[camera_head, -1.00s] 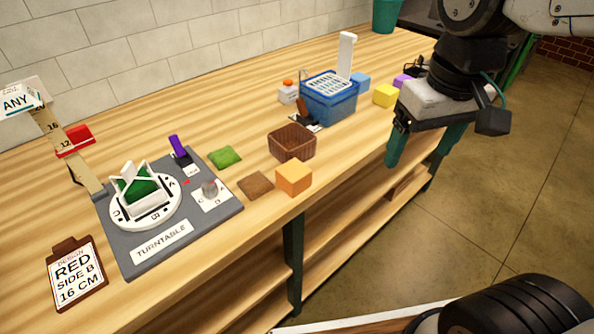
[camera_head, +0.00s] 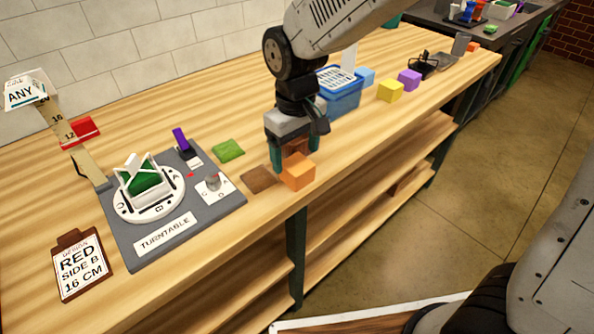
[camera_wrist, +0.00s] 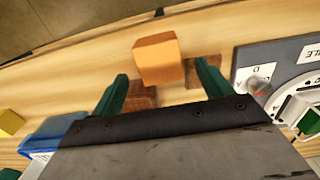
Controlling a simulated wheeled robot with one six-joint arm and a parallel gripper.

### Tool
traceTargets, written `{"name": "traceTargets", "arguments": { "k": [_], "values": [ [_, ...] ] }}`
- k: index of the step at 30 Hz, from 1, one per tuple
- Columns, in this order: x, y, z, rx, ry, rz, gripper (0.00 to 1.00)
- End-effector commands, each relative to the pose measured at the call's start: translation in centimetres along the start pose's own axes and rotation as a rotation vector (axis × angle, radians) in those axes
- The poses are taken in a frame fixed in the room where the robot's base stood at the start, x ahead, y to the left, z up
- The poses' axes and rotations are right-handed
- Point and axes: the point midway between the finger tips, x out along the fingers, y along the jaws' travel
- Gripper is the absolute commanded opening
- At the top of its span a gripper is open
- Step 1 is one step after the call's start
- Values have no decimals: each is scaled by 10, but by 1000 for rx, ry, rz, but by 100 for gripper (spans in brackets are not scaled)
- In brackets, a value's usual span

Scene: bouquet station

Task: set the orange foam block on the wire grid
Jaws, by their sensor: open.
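The orange foam block (camera_head: 298,173) sits on the wooden table near its front edge. It also shows in the wrist view (camera_wrist: 157,60), between and just beyond the fingertips. My gripper (camera_head: 293,160) is open, with its green fingers low behind the block in the head view; it also shows in the wrist view (camera_wrist: 162,82). I cannot tell whether a finger touches the block. The white wire grid (camera_head: 338,77) lies on top of the blue tub (camera_head: 345,98), farther back to the right. My arm hides part of the tub and grid.
A brown basket (camera_head: 297,147) stands behind the block, mostly hidden by my gripper. A flat brown piece (camera_head: 258,179) lies just left of the block. The turntable board (camera_head: 205,217) is farther left. Yellow (camera_head: 390,90) and purple (camera_head: 409,78) blocks stand right of the tub.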

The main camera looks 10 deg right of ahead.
Motion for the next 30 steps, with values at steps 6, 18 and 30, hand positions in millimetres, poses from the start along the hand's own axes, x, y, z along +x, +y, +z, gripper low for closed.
{"name": "traceTargets", "arguments": {
  "k": [6, 18, 30],
  "values": [
    [32, 0, 4, 0, -2, 0, 78],
    [38, 0, 3, 1, 0, 0, 56],
    [37, 0, 3, 1, 1, 0, 28]
  ]
}}
